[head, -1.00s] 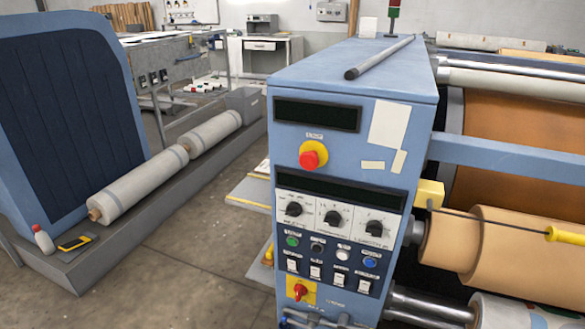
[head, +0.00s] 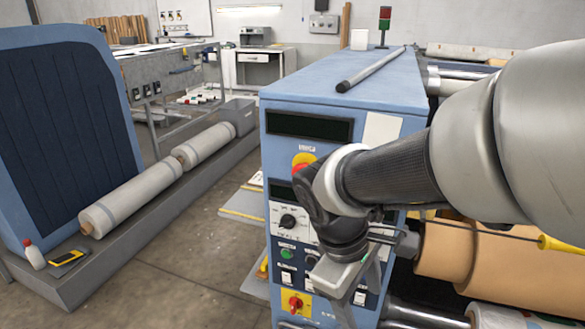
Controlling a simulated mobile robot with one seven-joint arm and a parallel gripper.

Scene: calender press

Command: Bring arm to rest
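My arm reaches in from the right edge, across the front of the blue control cabinet (head: 345,80). Its wrist bends downward before the lower control panel. My gripper (head: 358,305) points down in front of the lower switches, with its two fingers apart and nothing seen between them. Whether it touches the panel cannot be told. The wrist covers part of the red stop button (head: 300,160) and several of the knobs.
A grey rod (head: 370,70) lies on the cabinet top. Tan rolls (head: 450,255) and a yellow-ended rod (head: 560,247) are at the right, partly behind my arm. At the left, a wrapped roll (head: 130,200) lies on a grey plinth. Floor between is clear.

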